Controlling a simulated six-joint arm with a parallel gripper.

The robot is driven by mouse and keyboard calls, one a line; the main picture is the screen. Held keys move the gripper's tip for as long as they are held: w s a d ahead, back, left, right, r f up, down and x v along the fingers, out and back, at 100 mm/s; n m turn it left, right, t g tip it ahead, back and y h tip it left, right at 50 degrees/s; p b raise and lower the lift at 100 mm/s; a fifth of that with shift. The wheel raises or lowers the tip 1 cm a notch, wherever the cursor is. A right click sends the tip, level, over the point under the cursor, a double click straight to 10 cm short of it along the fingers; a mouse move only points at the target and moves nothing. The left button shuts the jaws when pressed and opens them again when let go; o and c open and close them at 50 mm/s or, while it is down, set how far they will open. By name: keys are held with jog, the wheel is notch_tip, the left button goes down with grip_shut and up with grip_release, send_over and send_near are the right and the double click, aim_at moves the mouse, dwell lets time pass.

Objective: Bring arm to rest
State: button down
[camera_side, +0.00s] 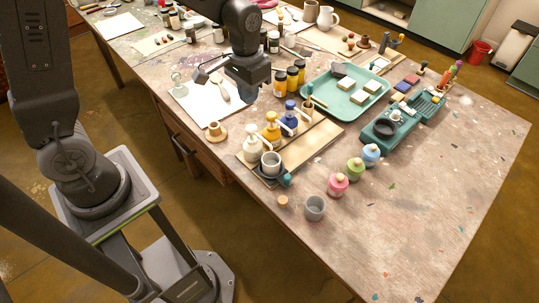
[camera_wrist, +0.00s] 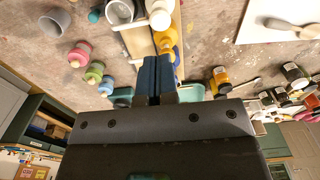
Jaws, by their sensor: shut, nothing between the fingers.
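In the wrist view the two dark fingers (camera_wrist: 156,80) lie side by side. In the side view a wooden board (camera_side: 318,136) stands to the right of and below my gripper. It bears a white bottle (camera_side: 253,143), a yellow bottle (camera_side: 271,128), a blue bottle (camera_side: 289,120) and a grey cup (camera_side: 271,163).
A teal tray (camera_side: 318,88) with pale blocks and a green tool holder (camera_side: 384,133) stand at the right. Pink (camera_side: 338,184), green (camera_side: 355,169) and blue (camera_side: 371,154) jars and a grey cup (camera_side: 315,208) stand near the front. The table's right front is mostly clear.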

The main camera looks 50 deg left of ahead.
jog(key=s+r+t, duration=0.5)
jog(key=s+r, duration=0.8)
jog(key=s, duration=0.3)
jog(key=shift+t, duration=0.3)
